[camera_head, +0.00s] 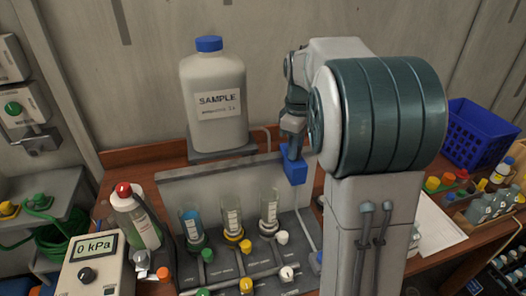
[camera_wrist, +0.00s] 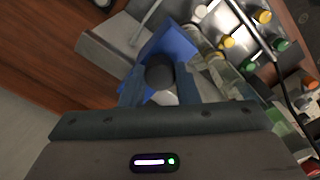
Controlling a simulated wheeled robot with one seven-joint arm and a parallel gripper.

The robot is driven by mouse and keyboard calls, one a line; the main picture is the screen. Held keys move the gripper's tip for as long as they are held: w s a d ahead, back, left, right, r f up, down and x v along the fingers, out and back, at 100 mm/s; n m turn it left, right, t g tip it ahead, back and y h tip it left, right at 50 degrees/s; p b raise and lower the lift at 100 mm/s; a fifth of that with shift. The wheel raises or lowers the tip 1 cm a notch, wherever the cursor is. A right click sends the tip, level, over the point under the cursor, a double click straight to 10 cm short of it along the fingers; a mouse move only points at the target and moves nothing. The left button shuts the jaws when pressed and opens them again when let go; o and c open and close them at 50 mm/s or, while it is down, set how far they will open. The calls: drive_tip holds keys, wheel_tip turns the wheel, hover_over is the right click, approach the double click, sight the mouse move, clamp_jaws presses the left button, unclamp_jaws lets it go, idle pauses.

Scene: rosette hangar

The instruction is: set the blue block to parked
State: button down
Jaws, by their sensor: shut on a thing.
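The blue block (camera_head: 295,171) hangs at the end of my gripper (camera_head: 291,148) in the head view, in front of the back wall and to the right of the sample bottle. In the wrist view the blue block (camera_wrist: 172,42) lies just beyond my gripper (camera_wrist: 165,85). A dark round knob (camera_wrist: 160,72) on it sits between the fingers, which are shut on it. Whether the block touches the grey panel behind or below it cannot be told. No place marked as parked can be made out.
A white SAMPLE bottle (camera_head: 213,105) with a blue cap stands at the back. A rack of graduated tubes with coloured valves (camera_head: 245,247) is in front. A pressure box (camera_head: 92,262) reads 0 kPa. A blue crate (camera_head: 480,135) and small bottles stand at the right.

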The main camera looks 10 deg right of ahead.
drive_tip(key=shift+w+d, duration=0.1)
drive_tip(key=shift+d, duration=1.8)
drive_tip(key=c, duration=1.4)
unclamp_jaws()
drive_tip(key=o, duration=0.3)
drive_tip(key=shift+d, duration=0.2)
drive_tip(key=shift+a, duration=0.1)
wheel_tip(320, 180, up, 14)
drive_tip(key=shift+f, duration=0.1)
